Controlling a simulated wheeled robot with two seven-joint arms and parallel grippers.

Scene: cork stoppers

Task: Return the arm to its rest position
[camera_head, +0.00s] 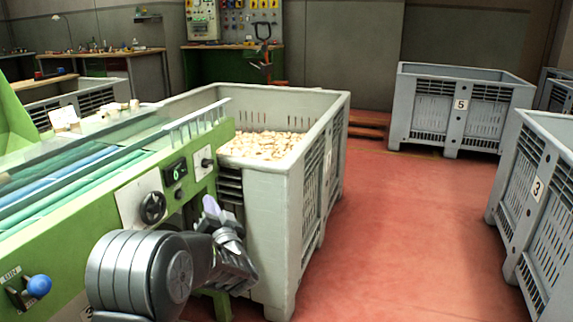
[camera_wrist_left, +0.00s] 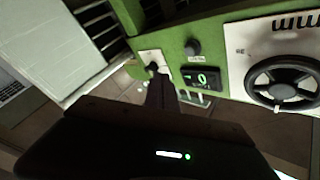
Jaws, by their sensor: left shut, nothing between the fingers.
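My left gripper (camera_head: 212,208) is at the lower middle of the head view, at the end of my grey arm. It is in front of the green machine's panel and beside the near grey bin. Its fingers are shut and empty. In the left wrist view the dark fingers (camera_wrist_left: 160,92) point toward a small switch on a white plate (camera_wrist_left: 150,58). I cannot tell whether they touch it. My right gripper is not in view.
The green machine (camera_head: 110,190) carries a dark handwheel (camera_head: 152,207), a lit display (camera_head: 175,171) and a blue-knobbed lever (camera_head: 38,286). A grey bin (camera_head: 270,190) holds corks (camera_head: 265,146). Bins marked 5 (camera_head: 425,115) and 3 (camera_head: 545,225) stand right. Red floor (camera_head: 410,220) between is clear.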

